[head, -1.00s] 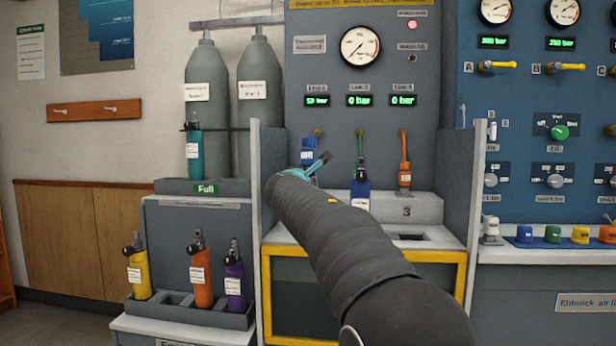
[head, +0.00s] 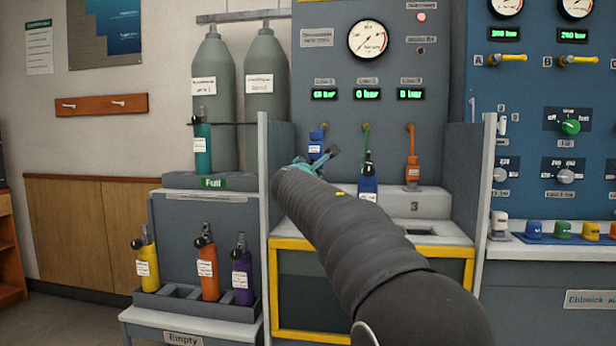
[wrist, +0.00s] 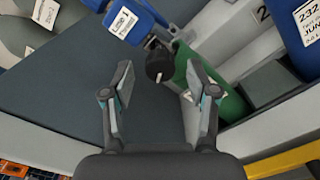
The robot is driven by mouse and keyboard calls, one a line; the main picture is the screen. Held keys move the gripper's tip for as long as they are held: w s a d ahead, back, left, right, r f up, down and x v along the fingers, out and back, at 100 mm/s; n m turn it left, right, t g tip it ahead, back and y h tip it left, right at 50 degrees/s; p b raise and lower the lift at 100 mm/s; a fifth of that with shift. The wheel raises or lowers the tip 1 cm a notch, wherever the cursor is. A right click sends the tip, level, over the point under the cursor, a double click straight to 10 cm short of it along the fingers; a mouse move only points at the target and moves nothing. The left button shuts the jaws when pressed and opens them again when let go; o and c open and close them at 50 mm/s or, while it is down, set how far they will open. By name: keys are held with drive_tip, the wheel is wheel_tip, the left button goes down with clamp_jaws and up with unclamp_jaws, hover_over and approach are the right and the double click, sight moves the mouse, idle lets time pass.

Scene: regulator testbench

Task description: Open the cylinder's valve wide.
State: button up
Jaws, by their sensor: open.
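A green cylinder (wrist: 228,100) lies slanted in the wrist view, partly hidden by my right finger. A black valve knob (wrist: 158,64) with a pale mark is at its upper left end. Beside the knob is a blue connector (wrist: 125,18) labelled Line 1, which also shows in the head view (head: 317,142). My gripper (wrist: 160,82) is open, with the knob centred between its fingertips or just beyond them. No contact shows. In the head view my gripper (head: 318,162) is below the blue connector, and my arm hides the green cylinder.
A blue cylinder (head: 368,188) stands right of my gripper under the second line. An orange connector (head: 412,168) hangs farther right. A grey side wall (head: 277,185) stands close left. A rack with yellow (head: 148,268), orange (head: 208,272) and purple (head: 241,276) cylinders is lower left.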

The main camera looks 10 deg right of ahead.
drive_tip(key=v, duration=1.1)
drive_tip(key=shift+d, duration=0.15)
drive_tip(key=s+d+f+m+g+y, duration=0.15)
drive_tip(key=s+f+m+g, duration=0.35)
drive_tip(key=f, duration=0.5)
drive_tip(key=s+d+f+m+g, duration=0.3)
drive_tip(key=s+f+m, duration=0.5)
drive_tip(key=f, duration=0.3)
drive_tip(key=s+f+m+g+y+p, duration=0.1)
drive_tip(key=s+f+m, duration=0.1)
drive_tip(key=s, duration=0.7)
drive_tip(key=s+f+m+g+y+p, duration=0.1)
drive_tip(key=s+f+m+y, duration=0.1)
drive_tip(key=s, duration=0.7)
drive_tip(key=s+f+m+g+y+p, duration=0.1)
drive_tip(key=s+f+m, duration=0.3)
drive_tip(key=s, duration=0.5)
drive_tip(key=shift+s+d+m+p, duration=0.2)
drive_tip(key=shift+d+m+p, duration=0.25)
drive_tip(key=shift+m, duration=0.55)
